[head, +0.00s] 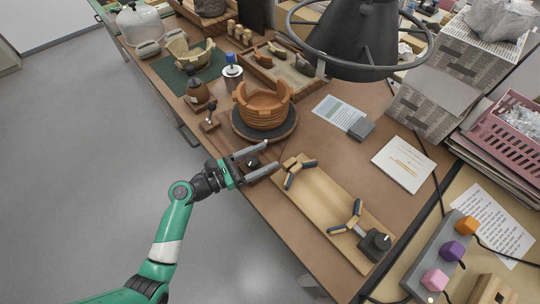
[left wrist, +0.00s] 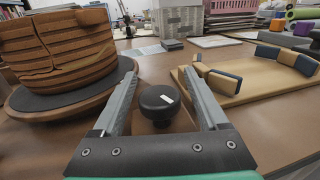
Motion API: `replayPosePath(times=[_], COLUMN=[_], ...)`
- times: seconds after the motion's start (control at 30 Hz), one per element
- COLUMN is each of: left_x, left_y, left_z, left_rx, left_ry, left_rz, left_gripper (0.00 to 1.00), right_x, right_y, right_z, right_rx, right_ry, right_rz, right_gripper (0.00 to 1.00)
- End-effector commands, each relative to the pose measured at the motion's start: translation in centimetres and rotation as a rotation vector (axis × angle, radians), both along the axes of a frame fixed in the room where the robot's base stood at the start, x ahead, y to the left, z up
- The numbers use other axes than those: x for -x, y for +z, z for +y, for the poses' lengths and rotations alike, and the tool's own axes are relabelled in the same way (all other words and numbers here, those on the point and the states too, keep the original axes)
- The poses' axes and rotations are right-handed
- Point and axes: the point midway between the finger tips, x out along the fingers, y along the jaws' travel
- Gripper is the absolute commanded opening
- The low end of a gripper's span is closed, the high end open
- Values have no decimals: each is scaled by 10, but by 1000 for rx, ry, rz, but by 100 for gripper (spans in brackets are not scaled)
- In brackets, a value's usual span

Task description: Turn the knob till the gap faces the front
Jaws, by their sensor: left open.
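A black round knob (left wrist: 160,102) with a white mark on its top stands on the table in front of the turntable; it also shows in the head view (head: 252,162). My left gripper (head: 270,155) is open, with its fingers (left wrist: 158,78) on either side of the knob. In the left wrist view there is visible space between each finger and the knob. The brown sherd bowl (head: 265,108) sits on the dark turntable (head: 287,134). Its rim is uneven, with taller parts at left and right; I cannot tell the gap's exact facing. My right gripper is not in view.
A wooden board (head: 325,205) with dark-padded holders and a black dial box (head: 375,244) lies to the right. A large dark lamp (head: 355,40) hangs over the back. Paper sheets (head: 404,163) lie at right.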

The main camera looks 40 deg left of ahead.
Motion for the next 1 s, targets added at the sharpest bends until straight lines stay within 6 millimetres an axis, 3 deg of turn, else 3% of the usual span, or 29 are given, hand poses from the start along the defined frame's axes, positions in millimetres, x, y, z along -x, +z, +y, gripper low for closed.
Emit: replayPosePath(times=[0.13,0.57,1.0], left_x=[0,0,0], left_y=[0,0,3], left_z=[0,0,0], left_rx=[0,-1,-1], left_ry=[0,0,63], left_rz=[0,0,2], left_gripper=[76,0,0], right_x=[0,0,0], right_y=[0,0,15], right_z=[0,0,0], right_rx=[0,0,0], right_ry=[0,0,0], right_rz=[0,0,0], right_gripper=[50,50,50])
